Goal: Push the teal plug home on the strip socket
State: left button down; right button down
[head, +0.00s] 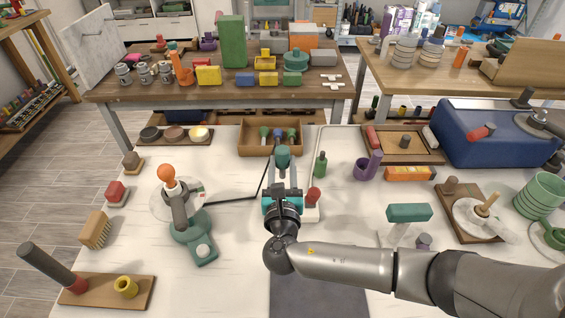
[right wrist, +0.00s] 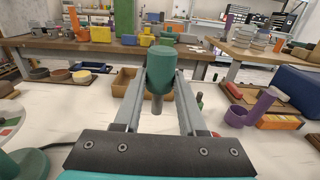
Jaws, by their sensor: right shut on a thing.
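The teal plug (head: 283,153) is a short cylinder held between the fingers of my right gripper (head: 283,172). In the right wrist view the teal plug (right wrist: 162,68) sits at the fingertips (right wrist: 160,85), with a grey pin pointing down below it. The gripper is shut on it, and the plug looks raised above the white table. A white block (head: 312,213) with a red knob (head: 313,195) shows just right of the gripper. It may be the strip socket, but my gripper hides much of it. My left gripper is not in view.
A black cord (head: 232,199) runs from the lamp (head: 188,225) towards the plug. A wooden tray (head: 258,149) with green-topped pieces lies beyond the gripper. A green bottle-like piece (head: 320,165) and a purple holder (head: 368,167) stand to the right.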

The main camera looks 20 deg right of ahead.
jog(key=shift+r+p, duration=0.1)
jog(key=shift+p, duration=0.25)
notch_tip(320, 180, down, 6)
jog(key=b, duration=0.4)
jog(key=shift+r+b, duration=0.15)
jog(key=shift+b, duration=0.15)
jog(key=shift+f+b, duration=2.3)
jog(key=shift+f, duration=0.7)
jog(key=shift+c, duration=2)
grip_release()
